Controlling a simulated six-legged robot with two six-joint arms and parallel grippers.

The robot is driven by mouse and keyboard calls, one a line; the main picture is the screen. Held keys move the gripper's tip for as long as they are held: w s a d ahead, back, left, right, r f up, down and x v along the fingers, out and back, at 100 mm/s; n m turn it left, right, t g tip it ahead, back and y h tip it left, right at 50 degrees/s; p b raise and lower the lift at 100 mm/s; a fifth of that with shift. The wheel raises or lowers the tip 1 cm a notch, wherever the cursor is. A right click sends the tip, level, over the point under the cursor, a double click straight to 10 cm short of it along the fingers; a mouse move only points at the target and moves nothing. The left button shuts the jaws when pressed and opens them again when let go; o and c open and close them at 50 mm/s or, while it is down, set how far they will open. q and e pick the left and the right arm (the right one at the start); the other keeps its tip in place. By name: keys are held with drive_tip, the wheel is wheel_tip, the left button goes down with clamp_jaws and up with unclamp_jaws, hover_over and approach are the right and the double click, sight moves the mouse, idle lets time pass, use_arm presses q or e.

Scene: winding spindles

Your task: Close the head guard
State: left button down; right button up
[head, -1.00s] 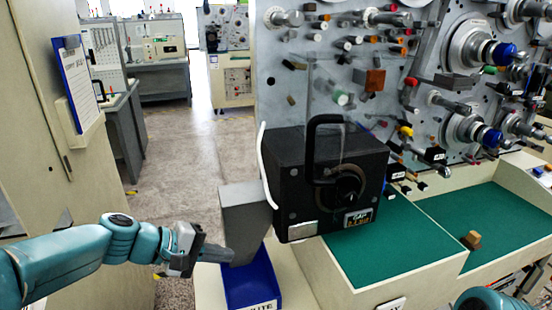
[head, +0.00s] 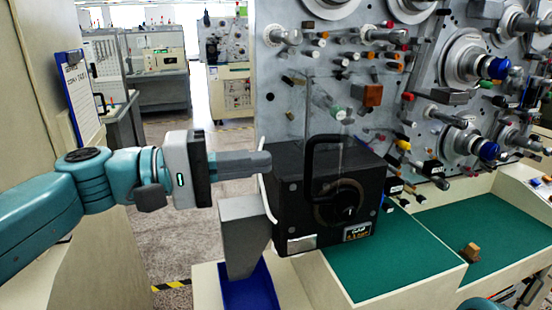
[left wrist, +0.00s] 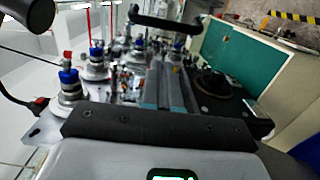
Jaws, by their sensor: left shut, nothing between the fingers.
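The head guard (head: 325,105) is a clear panel standing upright above a black box (head: 300,190) with a round dial (head: 340,203). My right gripper is out of view.
A grey chute (head: 240,225) and a blue bin (head: 248,290) stand below my left gripper. A white curved strip (head: 264,185) runs along the box's left edge. Spindles and pegs crowd the grey panel (head: 285,110). Green trays (head: 395,260) lie to the right.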

sight(308, 143)
use_arm(q)
drive_tip(key=d, duration=0.1)
drive_tip(key=s+d, duration=0.2)
drive_tip(key=d, duration=0.1)
idle(0.5)
